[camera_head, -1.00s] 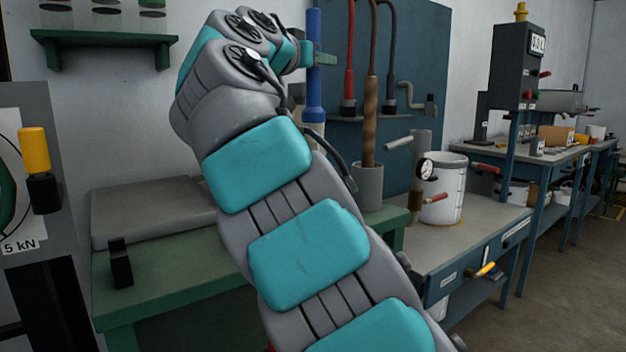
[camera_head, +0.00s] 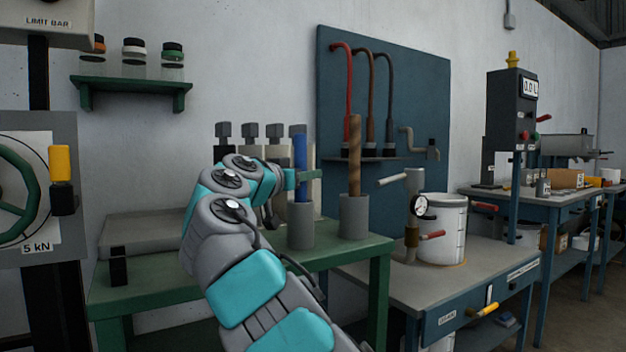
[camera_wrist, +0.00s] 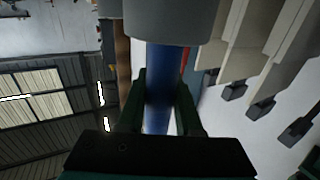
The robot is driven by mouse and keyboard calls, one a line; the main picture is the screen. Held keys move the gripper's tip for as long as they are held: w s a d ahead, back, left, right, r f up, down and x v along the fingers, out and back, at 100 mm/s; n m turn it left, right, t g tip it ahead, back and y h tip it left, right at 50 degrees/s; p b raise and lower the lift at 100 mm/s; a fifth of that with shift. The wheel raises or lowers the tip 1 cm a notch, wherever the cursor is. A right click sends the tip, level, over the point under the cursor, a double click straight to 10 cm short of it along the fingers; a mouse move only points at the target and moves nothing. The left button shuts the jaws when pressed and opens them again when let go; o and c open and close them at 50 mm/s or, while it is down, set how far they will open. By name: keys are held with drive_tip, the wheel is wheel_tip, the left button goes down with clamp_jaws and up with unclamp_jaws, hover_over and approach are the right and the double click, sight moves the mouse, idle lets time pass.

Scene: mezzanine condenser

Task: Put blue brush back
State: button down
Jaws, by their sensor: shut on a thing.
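The blue brush (camera_head: 300,150) is upright above the green table, and its shaft shows as a blue bar in the wrist view (camera_wrist: 158,95). My gripper (camera_head: 306,175) is shut on the shaft; its dark green fingers (camera_wrist: 160,95) lie on either side of it. A grey cylindrical holder (camera_head: 300,228) stands on the table directly below the brush. The brush's lower end is hidden at the holder's rim, and I cannot tell how deep it sits. In the wrist view the holder (camera_wrist: 168,22) is at the top, where the shaft meets it.
A second grey holder (camera_head: 354,218) with a brown rod (camera_head: 354,140) stands close to the right. Several pale upright pieces with dark tops (camera_head: 250,140) stand behind my gripper. A grey slab (camera_head: 145,238) lies at the table's left. A white bucket (camera_head: 447,230) stands on the blue bench.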

drive_tip(key=shift+f, duration=0.2)
drive_tip(key=c, duration=0.6)
unclamp_jaws()
drive_tip(key=shift+r, duration=0.1)
drive_tip(key=shift+r, duration=0.15)
drive_tip(key=b+v, duration=0.1)
drive_tip(key=v, duration=1.1)
drive_tip(key=shift+b, duration=0.35)
